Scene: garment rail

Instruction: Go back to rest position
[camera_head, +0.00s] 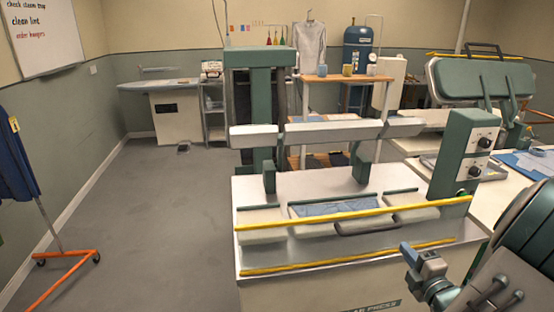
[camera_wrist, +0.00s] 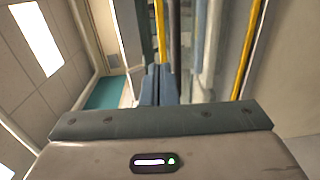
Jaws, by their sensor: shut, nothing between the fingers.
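My gripper (camera_head: 406,248) shows at the lower right in the head view, in front of the right end of the press. Its blue-grey fingers are together and nothing is between them. I cannot tell the exact gap between my gripper and the press.
Yellow bars (camera_head: 310,214) run along the press front. A control box (camera_head: 468,150) rises at its right end. A garment rail with an orange base (camera_head: 62,262) and a dark blue garment (camera_head: 15,165) stands at left. The grey floor (camera_head: 160,215) between rail and press is clear.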

